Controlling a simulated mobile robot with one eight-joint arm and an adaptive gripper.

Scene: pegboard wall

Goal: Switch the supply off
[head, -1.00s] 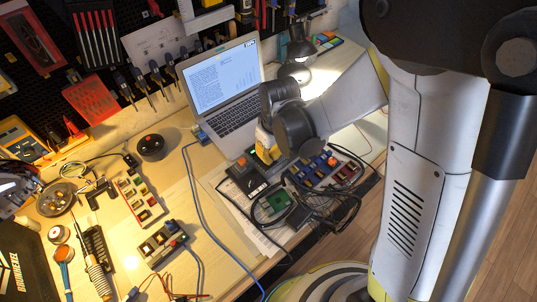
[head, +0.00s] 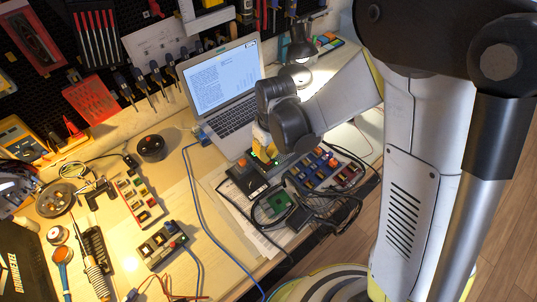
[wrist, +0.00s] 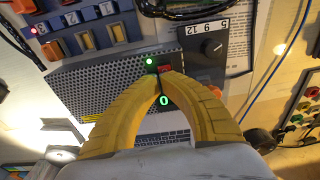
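The supply (wrist: 100,88) is a grey box with a perforated top in the wrist view. A green light (wrist: 148,61) glows on it, and a green lit ring marked 0 (wrist: 164,100) shows between my fingers. A small dark red part (wrist: 165,68) is right at the fingertips. My gripper (wrist: 160,76) has its two yellow fingers brought together at the tips, with nothing seen held. Whether the tips touch the supply I cannot tell. In the head view my gripper (head: 262,150) is over this area, and my wrist hides much of the supply.
An open laptop (head: 220,82) stands close behind. A rack of coloured modules (head: 325,165) and tangled black cables (head: 310,205) lie in front and to the right.

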